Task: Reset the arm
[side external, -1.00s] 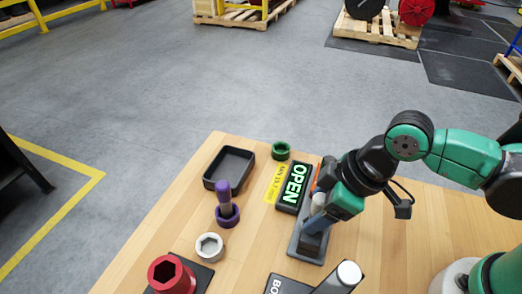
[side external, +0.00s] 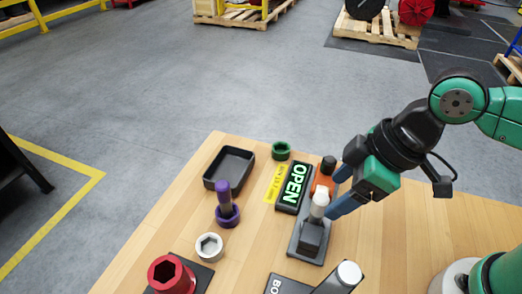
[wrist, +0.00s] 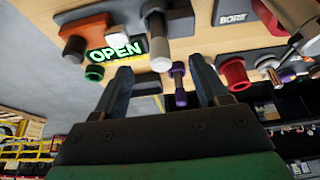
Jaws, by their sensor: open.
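My gripper (side external: 343,191) is green and black with blue fingers. It is above the right side of the table, beside the valve actuator's grey base (side external: 298,238). In the wrist view its two fingers (wrist: 165,85) are spread apart with nothing held between them. A white-topped grey lever (side external: 319,203) stands on the base, close to the fingertips; I cannot tell whether they touch. An orange block (side external: 322,181) with a black knob stands behind it. A black sign (side external: 293,187) reads OPEN in lit green letters; it also shows in the wrist view (wrist: 116,50).
A black tray (side external: 229,168), a green ring (side external: 280,151), a purple peg in a ring (side external: 227,211), a grey hex collar (side external: 209,246) and a red hex socket (side external: 171,274) are on the wooden table. A white-capped cylinder (side external: 347,275) lies at the front.

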